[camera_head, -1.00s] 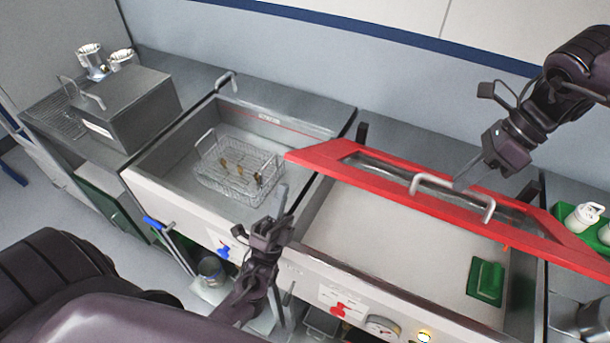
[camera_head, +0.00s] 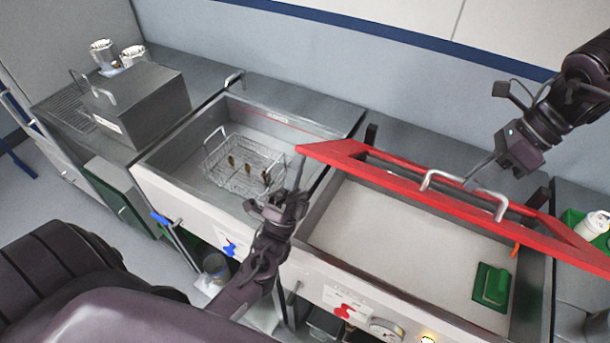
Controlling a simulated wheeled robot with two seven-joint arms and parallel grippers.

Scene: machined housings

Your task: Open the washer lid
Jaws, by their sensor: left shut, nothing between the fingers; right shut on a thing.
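The washer lid (camera_head: 393,182) is a red frame with a bar handle (camera_head: 463,186), tilted up above the right-hand steel basin (camera_head: 405,250). The basin's inside shows below the lid. My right gripper (camera_head: 478,180) reaches in from the upper right and is shut on the lid's handle; its fingertips are small and partly hidden at the bar. My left gripper (camera_head: 296,172) is shut and empty, pointing up in front of the wall between the two basins, near the lid's left corner. I cannot tell whether it touches anything.
A wire basket (camera_head: 243,164) with several brown parts sits in the left basin. A green block (camera_head: 491,286) lies in the right basin. A grey box (camera_head: 140,103) stands at the left. A green tray with white bottles (camera_head: 593,225) is at the right edge.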

